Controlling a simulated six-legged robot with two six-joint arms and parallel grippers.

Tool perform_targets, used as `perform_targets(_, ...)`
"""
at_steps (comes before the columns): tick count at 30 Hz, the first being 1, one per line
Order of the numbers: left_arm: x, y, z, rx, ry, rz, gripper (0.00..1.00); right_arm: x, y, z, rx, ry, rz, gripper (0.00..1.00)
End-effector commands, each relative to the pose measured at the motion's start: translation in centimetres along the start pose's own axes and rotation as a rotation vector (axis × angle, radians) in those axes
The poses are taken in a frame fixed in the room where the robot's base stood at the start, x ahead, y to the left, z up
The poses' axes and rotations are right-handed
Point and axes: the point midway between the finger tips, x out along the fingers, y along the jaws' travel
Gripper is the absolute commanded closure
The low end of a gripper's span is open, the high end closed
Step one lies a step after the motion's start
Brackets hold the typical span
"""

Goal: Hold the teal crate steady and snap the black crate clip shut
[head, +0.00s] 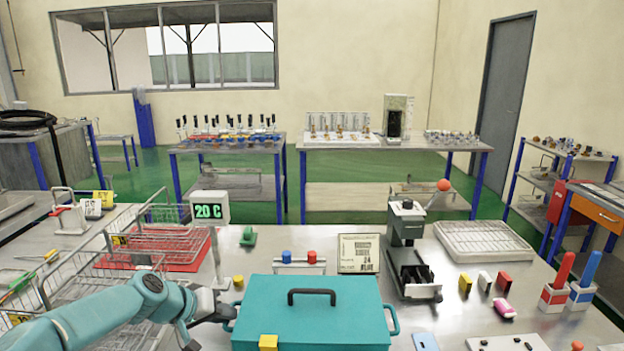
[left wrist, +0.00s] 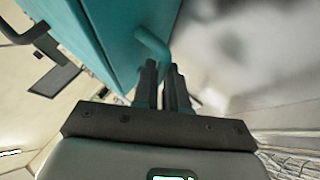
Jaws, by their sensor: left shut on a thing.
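The teal crate (head: 315,318) stands on the metal table at the bottom middle of the head view, its lid on and a black handle (head: 312,293) on top. A yellow clip (head: 268,342) sits at its front edge. I cannot make out a black clip on the crate. My left gripper (head: 228,312) is at the crate's left side, shut on its teal side handle. In the left wrist view, the fingers (left wrist: 163,88) close on that side handle (left wrist: 153,46), beside the teal wall (left wrist: 105,40). The crate's front is cut off by the picture edge. My right gripper does not show.
Wire baskets (head: 160,245) stand left of the crate, near a display reading 20 C (head: 209,210).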

Motion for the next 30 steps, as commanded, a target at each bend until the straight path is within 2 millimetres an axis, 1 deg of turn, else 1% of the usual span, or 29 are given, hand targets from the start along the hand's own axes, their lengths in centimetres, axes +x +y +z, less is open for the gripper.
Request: perform_targets(30,0.07,-0.02,0.09,-0.002,-0.002,0.000,1.00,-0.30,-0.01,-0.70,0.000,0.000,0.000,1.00)
